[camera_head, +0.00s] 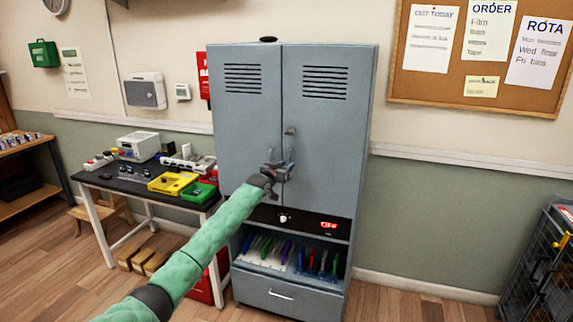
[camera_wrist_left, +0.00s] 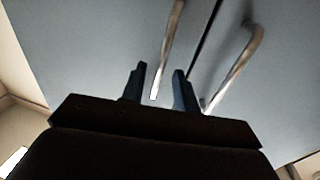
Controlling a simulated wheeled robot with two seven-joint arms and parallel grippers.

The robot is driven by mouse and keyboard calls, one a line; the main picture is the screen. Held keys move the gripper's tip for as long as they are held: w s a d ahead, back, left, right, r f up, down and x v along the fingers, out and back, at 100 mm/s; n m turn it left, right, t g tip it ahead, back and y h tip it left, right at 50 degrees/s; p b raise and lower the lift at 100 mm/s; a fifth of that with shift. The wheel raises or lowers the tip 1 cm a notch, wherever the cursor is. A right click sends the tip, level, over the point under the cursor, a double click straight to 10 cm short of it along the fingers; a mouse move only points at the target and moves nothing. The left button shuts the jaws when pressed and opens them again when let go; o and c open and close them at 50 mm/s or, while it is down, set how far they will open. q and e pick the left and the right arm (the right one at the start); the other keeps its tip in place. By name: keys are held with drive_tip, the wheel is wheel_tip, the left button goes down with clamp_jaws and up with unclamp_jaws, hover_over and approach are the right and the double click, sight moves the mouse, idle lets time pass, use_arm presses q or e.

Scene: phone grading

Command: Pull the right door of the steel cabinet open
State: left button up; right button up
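The grey steel cabinet has two closed upper doors. The right door (camera_head: 328,130) carries a vent and a keyhole fitting; the left door (camera_head: 245,125) is beside it. My left gripper (camera_head: 276,170) is in front of the door handles near the middle seam and partly hides them. In the left wrist view, my left gripper (camera_wrist_left: 158,88) has its fingers apart. The lower part of one bar handle (camera_wrist_left: 172,45) shows between them, with space on both sides. The other bar handle (camera_wrist_left: 235,65) is across the seam, right of the right finger. My right gripper is not in view.
Below the doors are a black panel with a red display (camera_head: 329,225), an open shelf of coloured items and a drawer (camera_head: 285,297). A bench (camera_head: 120,180) with yellow and green trays stands left. A wire cage (camera_head: 540,265) stands far right; floor between is clear.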

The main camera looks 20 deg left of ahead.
use_arm(q)
drive_tip(key=shift+w+d, duration=0.1)
drive_tip(key=shift+w, duration=0.3)
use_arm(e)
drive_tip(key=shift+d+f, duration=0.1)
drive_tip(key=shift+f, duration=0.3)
use_arm(q)
clamp_jaws()
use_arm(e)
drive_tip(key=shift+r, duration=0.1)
